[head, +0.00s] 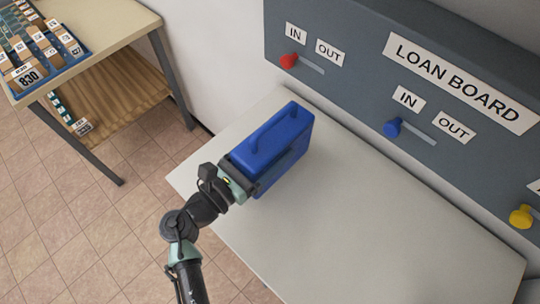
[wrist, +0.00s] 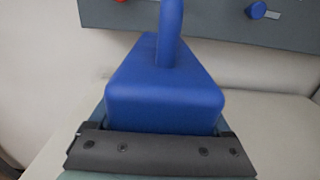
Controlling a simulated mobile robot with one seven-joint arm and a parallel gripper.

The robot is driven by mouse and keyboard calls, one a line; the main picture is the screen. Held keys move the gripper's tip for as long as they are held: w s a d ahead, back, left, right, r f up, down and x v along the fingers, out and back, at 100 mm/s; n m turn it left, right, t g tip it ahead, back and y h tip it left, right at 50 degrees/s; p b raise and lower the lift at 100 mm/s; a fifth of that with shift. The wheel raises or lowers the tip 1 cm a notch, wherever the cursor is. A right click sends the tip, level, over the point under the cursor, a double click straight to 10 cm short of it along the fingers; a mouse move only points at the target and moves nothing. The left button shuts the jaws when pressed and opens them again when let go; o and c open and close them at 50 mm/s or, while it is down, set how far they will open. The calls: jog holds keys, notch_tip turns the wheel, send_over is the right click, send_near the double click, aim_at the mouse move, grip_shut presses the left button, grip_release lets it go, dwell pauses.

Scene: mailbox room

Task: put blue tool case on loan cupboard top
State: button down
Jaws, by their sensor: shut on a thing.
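The blue tool case (head: 273,146) is upright with its handle on top, at the left end of the pale cupboard top (head: 370,225). It looks to be on or just above that surface; I cannot tell which. My gripper (head: 243,180) is shut on the near end of the case, coming from the lower left. In the wrist view the case (wrist: 165,100) fills the middle, and my gripper (wrist: 160,140) spans its near end. The underside of the case is hidden.
The grey loan board (head: 350,50) stands behind the cupboard top, with a red knob (head: 289,61), a blue knob (head: 392,128) and a yellow knob (head: 521,216) on sliders. A table (head: 110,30) with a blue tray (head: 50,75) of labelled items is at upper left. The cupboard top is clear right of the case.

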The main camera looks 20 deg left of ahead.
jog(key=shift+w+f, duration=0.1)
jog(key=shift+f, duration=1.65)
grip_release()
jog(key=shift+f+b, duration=0.3)
jog(key=shift+s+r, duration=0.15)
jog(key=shift+s, duration=0.05)
jog(key=b+v, duration=0.1)
jog(key=v, duration=1.1)
jog(key=shift+b, duration=0.3)
